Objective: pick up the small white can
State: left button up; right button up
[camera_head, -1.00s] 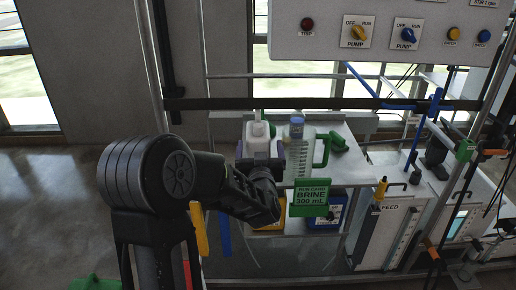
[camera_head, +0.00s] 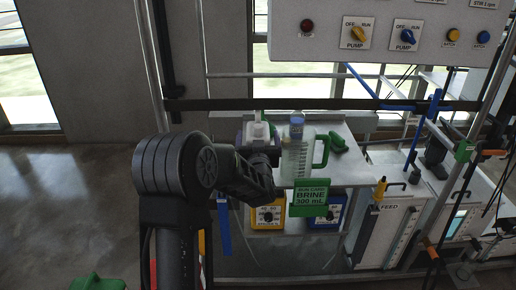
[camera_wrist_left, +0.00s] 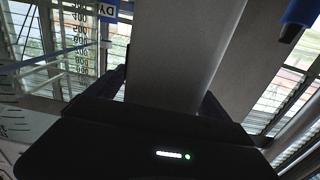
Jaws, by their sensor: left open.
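The small white can (camera_head: 258,130), with a narrow spout on top, stands at the left of the shelf top. Its lower part is hidden behind my left gripper (camera_head: 259,147), which is right at it. In the left wrist view a broad pale surface, apparently the can (camera_wrist_left: 180,50), lies between the two dark fingers of my left gripper (camera_wrist_left: 165,98). The jaws are open around it. I cannot tell whether a finger touches it. My right gripper does not show.
A green brine sign (camera_head: 311,195) hangs at the shelf (camera_head: 355,172) front. Yellow (camera_head: 267,216) and blue (camera_head: 327,213) boxes sit below. A dark rail (camera_head: 320,104) runs behind.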

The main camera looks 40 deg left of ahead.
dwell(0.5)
pick_arm(q)
grip_shut()
jog(key=shift+r, duration=0.15)
dwell(0.9)
